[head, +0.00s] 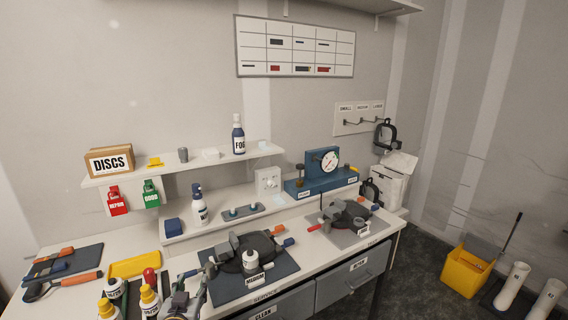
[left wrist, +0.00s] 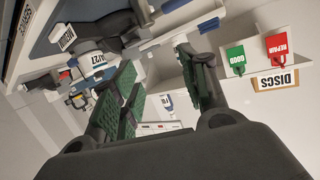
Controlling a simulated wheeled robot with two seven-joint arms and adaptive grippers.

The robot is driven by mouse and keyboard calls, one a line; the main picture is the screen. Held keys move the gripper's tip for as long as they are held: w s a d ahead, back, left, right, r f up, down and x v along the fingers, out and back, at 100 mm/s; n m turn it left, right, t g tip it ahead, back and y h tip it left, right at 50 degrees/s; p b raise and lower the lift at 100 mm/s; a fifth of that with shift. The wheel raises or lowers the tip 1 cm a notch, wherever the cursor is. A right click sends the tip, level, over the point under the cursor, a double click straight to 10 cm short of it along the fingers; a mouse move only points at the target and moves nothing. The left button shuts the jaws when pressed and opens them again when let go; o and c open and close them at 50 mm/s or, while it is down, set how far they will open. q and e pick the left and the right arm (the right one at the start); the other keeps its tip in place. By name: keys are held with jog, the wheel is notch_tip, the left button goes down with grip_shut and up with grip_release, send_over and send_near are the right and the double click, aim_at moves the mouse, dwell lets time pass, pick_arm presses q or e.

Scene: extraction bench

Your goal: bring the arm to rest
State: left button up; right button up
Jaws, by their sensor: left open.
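My left gripper (head: 195,280) is low in the head view, over the front of the white bench, at the near left side of the dark mat with the medium-labelled fixture. In the left wrist view the left gripper (left wrist: 160,82) shows its two green-padded fingers apart, with nothing held between them. My right gripper is in neither view.
White bottles with yellow caps (head: 148,300) stand close left of my gripper. A yellow tray (head: 135,264) lies behind them. A dark mat (head: 226,290) carries a black round fixture (head: 247,250). A shelf (head: 215,163) with a discs box (head: 109,161) runs behind.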

pick_arm(q)
jog(key=s+d+f+m+g+h, duration=0.1)
jog(key=s+d+f+g, duration=0.1)
jog(key=s+f+g, duration=0.7)
jog(key=s+d+f+m+g+h, duration=0.15)
jog(key=s+f, duration=0.45)
jog(key=s, duration=0.8)
notch_tip(320, 180, down, 32)
jog(key=s+f+g, duration=0.1)
jog(key=s+g, duration=0.1)
jog(key=s+a+f, duration=0.2)
jog(key=s+f, duration=0.8)
jog(key=s, duration=0.1)
jog(key=s+a+f+g, duration=0.1)
jog(key=s+a+f, duration=0.1)
jog(key=s+f, duration=0.7)
jog(key=shift+s+a+f, duration=0.3)
jog(key=shift+s+f, duration=0.1)
jog(key=shift+s, duration=0.8)
